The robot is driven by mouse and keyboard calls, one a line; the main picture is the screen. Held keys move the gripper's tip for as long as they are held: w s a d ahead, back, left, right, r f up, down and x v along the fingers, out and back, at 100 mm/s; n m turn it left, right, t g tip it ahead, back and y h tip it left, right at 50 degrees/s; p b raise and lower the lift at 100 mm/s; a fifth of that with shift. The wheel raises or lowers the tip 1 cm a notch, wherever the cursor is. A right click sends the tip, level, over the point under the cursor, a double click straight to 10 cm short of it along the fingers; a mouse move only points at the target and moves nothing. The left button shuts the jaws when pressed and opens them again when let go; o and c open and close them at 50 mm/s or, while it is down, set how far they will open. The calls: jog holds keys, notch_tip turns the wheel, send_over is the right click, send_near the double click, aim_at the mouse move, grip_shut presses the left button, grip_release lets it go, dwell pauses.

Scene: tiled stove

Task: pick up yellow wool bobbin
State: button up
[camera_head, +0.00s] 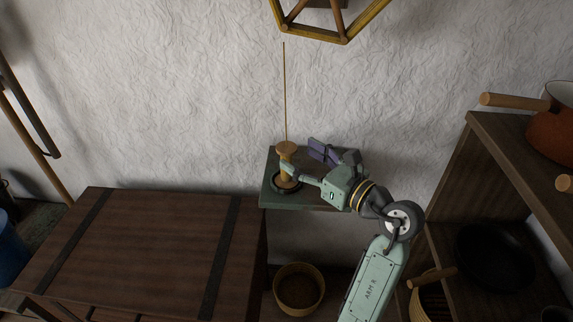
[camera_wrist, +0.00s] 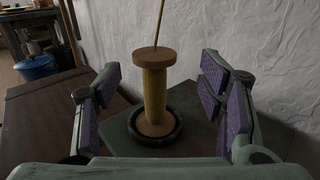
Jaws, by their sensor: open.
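The yellow wool bobbin (camera_wrist: 155,93) stands upright between the spread fingers of my gripper (camera_wrist: 160,105) in the wrist view. It has a tan disc on top, a thin rod rising above it, and a dark round dish (camera_wrist: 170,136) under its base. My gripper is open, with purple pads on both sides and a gap to the bobbin on each side. In the head view the bobbin (camera_head: 286,149) is at the end of my gripper (camera_head: 294,172), which partly hides it. The bobbin and dish are on a small green table (camera_head: 268,199) against the wall.
A wooden chest (camera_head: 150,250) with dark straps stands left of the green table. A wooden shelf (camera_head: 448,175) with pots stands close on the right. A wicker basket (camera_head: 299,289) is on the floor. A wooden frame (camera_head: 345,36) hangs above.

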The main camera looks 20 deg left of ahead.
aim_at(294, 156)
jog(key=x, duration=0.4)
jog(key=shift+s+a+f+p, duration=0.1)
jog(key=shift+a+p, duration=0.3)
jog(key=shift+a, duration=0.1)
jog(key=c, duration=1.3)
